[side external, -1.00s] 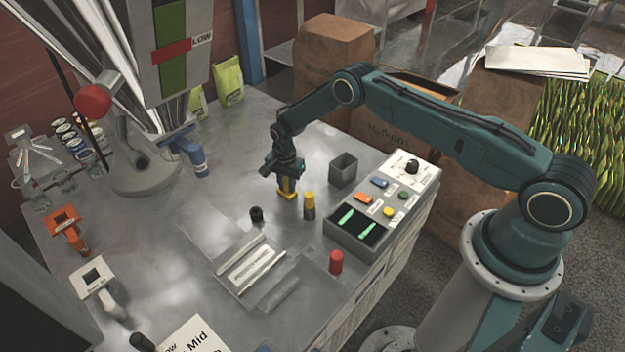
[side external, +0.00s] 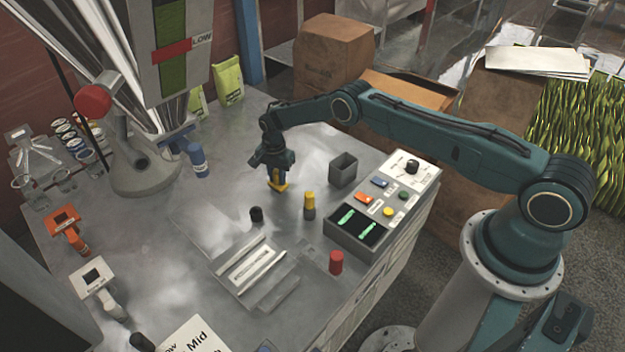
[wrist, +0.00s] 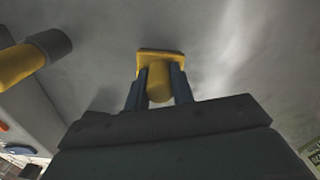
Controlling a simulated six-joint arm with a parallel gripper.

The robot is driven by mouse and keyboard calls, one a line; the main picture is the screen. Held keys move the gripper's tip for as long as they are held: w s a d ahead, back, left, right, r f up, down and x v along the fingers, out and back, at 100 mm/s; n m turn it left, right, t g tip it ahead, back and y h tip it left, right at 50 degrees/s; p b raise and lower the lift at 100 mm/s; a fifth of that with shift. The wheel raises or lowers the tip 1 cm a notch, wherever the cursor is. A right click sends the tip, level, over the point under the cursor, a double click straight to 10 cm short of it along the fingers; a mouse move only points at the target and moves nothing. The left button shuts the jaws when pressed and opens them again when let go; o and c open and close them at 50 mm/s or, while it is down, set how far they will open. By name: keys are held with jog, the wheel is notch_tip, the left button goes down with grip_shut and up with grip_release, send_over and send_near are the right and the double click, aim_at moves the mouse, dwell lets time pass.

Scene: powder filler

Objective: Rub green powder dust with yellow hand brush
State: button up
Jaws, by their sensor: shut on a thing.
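My gripper (side external: 276,176) points down over the grey metal tabletop and is shut on the yellow hand brush (side external: 278,187). In the wrist view, the brush (wrist: 158,58) shows as a yellow block with a rounded part between the two dark blue fingers of my gripper (wrist: 160,88). The brush is at or very close to the tabletop; I cannot tell whether it touches. I cannot make out any green powder dust on the table.
A yellow-and-grey cylinder (side external: 309,203) stands right of my gripper, with a grey open box (side external: 343,170) behind it. A black knob (side external: 257,214), metal tray (side external: 250,268), red cylinder (side external: 336,262) and control panel (side external: 400,190) are nearby.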

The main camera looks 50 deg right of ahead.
jog(key=shift+r, duration=3.5)
jog(key=shift+d, duration=0.1)
jog(key=shift+s+d, duration=1.95)
jog(key=shift+d, duration=0.1)
jog(key=shift+f, duration=3.1)
jog(key=shift+w+f, duration=0.45)
jog(key=shift+f, duration=0.4)
grip_shut()
jog(key=shift+w+f, duration=0.2)
jog(key=shift+w, duration=1.35)
